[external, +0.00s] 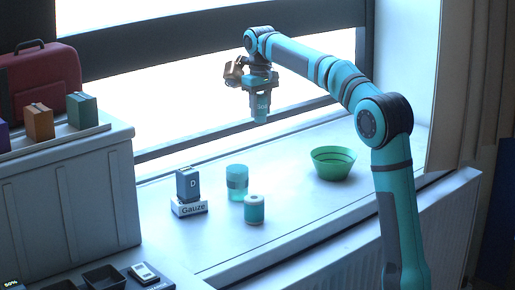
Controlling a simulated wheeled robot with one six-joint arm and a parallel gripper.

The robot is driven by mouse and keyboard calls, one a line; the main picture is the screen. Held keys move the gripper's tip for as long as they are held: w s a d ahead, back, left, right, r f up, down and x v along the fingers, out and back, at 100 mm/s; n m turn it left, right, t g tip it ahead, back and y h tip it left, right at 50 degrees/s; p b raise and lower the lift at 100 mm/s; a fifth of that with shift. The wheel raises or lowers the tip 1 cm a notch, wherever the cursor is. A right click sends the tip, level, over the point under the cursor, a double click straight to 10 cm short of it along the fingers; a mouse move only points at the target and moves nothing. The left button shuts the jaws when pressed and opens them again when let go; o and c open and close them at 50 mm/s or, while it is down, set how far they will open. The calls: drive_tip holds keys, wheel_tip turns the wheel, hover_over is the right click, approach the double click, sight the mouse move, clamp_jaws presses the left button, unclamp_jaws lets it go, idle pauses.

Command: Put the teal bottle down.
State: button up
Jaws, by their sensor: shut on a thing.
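The teal bottle (261,111) hangs upright below my gripper (260,92), with a partly readable label on its side. My gripper is shut on its upper part and holds it well above the white sill surface (290,205). The fingers' exact contact on the bottle is too small to make out.
Below stand a teal translucent jar (237,182), a smaller teal container (254,209), and a dark blue block marked D (187,184) on a "Gauze" label stand (190,208). A green bowl (333,164) is at right. The sill between the jars and bowl is clear.

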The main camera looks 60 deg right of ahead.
drive_tip(key=s+a+f+n, duration=0.1)
drive_tip(key=s+a+f, duration=0.1)
drive_tip(key=s+a, duration=0.7)
drive_tip(key=s+a+f, duration=0.3)
drive_tip(key=s+a, duration=0.3)
drive_tip(key=a, duration=0.6)
drive_tip(key=s+a+f+n, duration=0.1)
drive_tip(key=s+a+f, duration=0.1)
drive_tip(key=s+a, duration=0.7)
drive_tip(key=shift+w+a+f, duration=0.3)
drive_tip(key=shift+a+f, duration=0.1)
drive_tip(key=shift+f, duration=1.3)
drive_tip(key=shift+w+a+f, duration=0.25)
drive_tip(key=shift+a+f, duration=0.15)
drive_tip(key=shift+f, duration=1.25)
drive_tip(key=shift+w+a+f, duration=0.3)
drive_tip(key=shift+a+f, duration=0.1)
drive_tip(key=shift+f, duration=1.3)
drive_tip(key=shift+f, duration=0.15)
drive_tip(key=o, duration=1)
wheel_tip(320, 180, up, 12)
drive_tip(key=shift+r, duration=0.2)
